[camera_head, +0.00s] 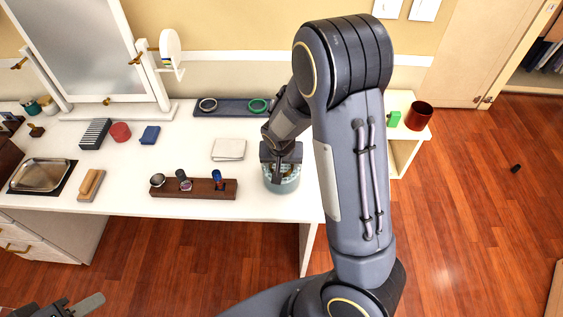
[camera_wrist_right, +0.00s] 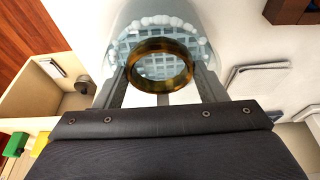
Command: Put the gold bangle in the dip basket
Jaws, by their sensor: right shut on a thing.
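The gold bangle (camera_wrist_right: 160,46), a mottled brown-gold ring, sits between the two fingers of my right gripper (camera_wrist_right: 162,84), which is shut on it. The dip basket (camera_wrist_right: 122,48), a pale grid with white beads round its edge, lies beyond the bangle inside a clear bluish jar. In the head view this jar (camera_head: 281,187) stands near the table's right front edge. My right gripper (camera_head: 282,168) points down at its mouth. I cannot tell how deep the bangle is. My left gripper (camera_head: 78,307) is at the bottom left, away from the table, partly cut off.
A dark tray (camera_head: 232,107) holds a pale ring and a green ring. A folded cloth (camera_head: 229,149) and a wooden stand (camera_head: 205,189) with watches are left of the jar. A low shelf at right carries a dark red cup (camera_head: 418,116) and a green block (camera_head: 394,119).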

